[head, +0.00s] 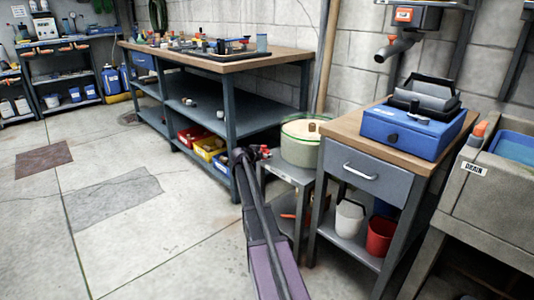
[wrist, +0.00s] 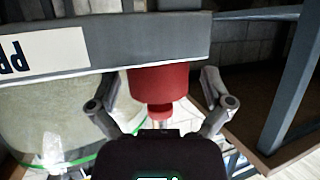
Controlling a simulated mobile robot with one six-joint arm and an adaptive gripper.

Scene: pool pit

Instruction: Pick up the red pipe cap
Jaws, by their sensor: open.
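The red pipe cap (wrist: 158,88) shows in the middle of the wrist view, as a red cylinder with a narrower red part and a thin stem below it in the picture. My gripper (wrist: 160,84) is open, with one finger to each side of the cap. A gap shows between each finger and the cap, and I see no contact. In the head view my gripper (head: 248,157) is small and dark at the small grey stand (head: 290,166), with a bit of red beside it. The cap's far side is hidden.
A pale round tub (head: 302,142) with a green rim stands on the stand, close to my gripper. A long workbench (head: 250,62) is on the left, and a drawer cabinet (head: 362,172) with a blue box (head: 412,132) is on the right. The floor at left is open.

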